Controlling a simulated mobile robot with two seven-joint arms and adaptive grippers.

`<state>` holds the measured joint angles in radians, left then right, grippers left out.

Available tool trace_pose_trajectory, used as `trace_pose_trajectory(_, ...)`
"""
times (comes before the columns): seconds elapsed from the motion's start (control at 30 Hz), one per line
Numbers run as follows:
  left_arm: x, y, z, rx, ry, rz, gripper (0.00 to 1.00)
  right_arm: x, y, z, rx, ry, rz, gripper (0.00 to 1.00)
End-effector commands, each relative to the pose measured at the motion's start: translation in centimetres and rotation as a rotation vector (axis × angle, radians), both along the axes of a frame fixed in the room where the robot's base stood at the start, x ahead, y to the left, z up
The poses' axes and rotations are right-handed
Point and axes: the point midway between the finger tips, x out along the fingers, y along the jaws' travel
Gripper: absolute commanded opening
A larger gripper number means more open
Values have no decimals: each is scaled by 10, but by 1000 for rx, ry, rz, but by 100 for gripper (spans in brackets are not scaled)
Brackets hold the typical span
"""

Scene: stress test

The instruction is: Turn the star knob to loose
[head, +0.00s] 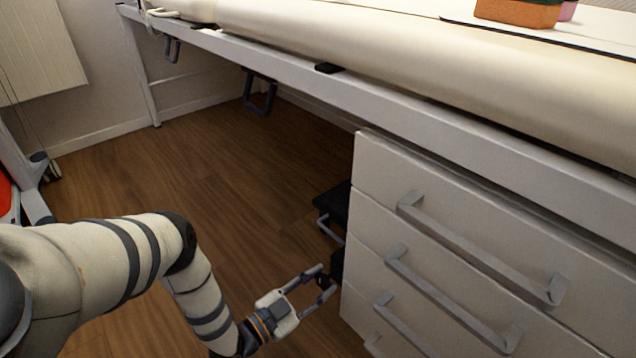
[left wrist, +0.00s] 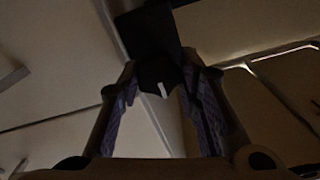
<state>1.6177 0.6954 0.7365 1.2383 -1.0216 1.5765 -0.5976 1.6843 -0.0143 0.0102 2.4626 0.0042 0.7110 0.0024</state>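My left gripper (head: 325,280) is low beside the left side of the white drawer unit, with its fingers spread apart. The star knob (head: 322,281) shows only as a small dark shape between the fingertips. In the left wrist view, the dark knob (left wrist: 161,79) carries a pale mark and sits between the tips of my left gripper (left wrist: 160,75). The fingertips are on either side of it and very close. Dim light hides whether they press on it. The knob's star outline is not clear. My right gripper is in neither view.
The white drawer unit (head: 362,198) with grey handles stands right of the gripper, under the bed-like table's white frame (head: 300,84). A black bracket (head: 335,204) juts from behind the unit. Wooden floor (head: 215,165) is open to the left.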

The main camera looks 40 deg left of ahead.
Motion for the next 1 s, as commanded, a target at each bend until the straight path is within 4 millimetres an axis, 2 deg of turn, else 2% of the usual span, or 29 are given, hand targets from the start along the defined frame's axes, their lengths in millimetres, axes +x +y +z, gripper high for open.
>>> trace_pose_trajectory(0.27, 0, 1, 1, -12, -1, 3, 4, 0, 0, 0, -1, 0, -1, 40)
trace_pose_trajectory(0.47, 1, 0, 1, -91, 5, 1, 4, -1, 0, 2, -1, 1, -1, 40)
trace_pose_trajectory(1.0, 1, 2, 1, -569, 40, 2, 4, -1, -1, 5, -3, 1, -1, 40)
